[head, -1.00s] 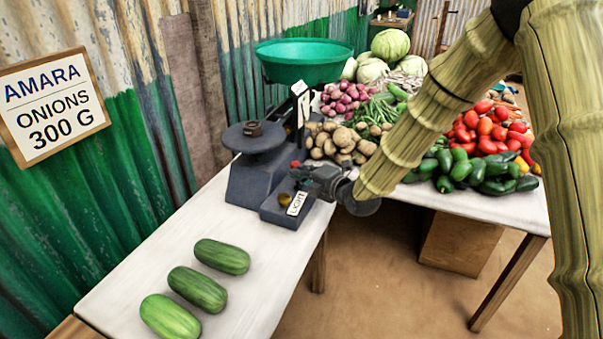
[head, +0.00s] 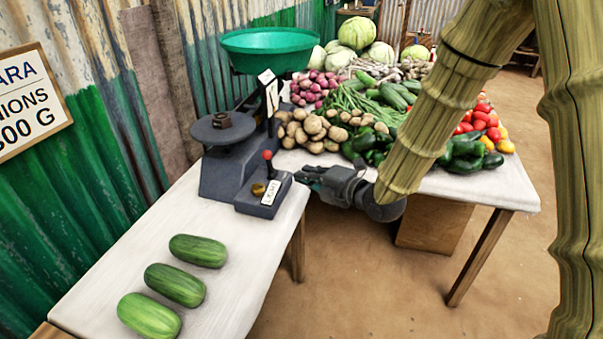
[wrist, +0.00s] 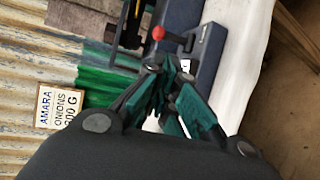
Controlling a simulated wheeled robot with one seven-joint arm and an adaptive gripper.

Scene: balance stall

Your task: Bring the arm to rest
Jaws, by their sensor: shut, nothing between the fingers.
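My gripper (head: 306,176) is shut and empty at the right end of the balance scale, beside its base and off the edge of the near table. In the wrist view its fingers (wrist: 160,75) are closed together, in front of the scale's red-knobbed lever (wrist: 172,36). My bamboo-like arm (head: 430,120) reaches down from the upper right. The balance scale (head: 228,172) is dark grey, with a green pan (head: 270,50) at the back and a flat plate holding a dark weight (head: 222,121). A small label and a brass knob (head: 258,189) are on its base.
Three cucumbers (head: 175,285) lie on the white table (head: 226,305). Potatoes (head: 312,128), onions, peppers and cabbages (head: 357,33) fill the back table. A sign (head: 30,100) hangs on the corrugated wall at left. The brown floor (head: 350,290) at front right is clear.

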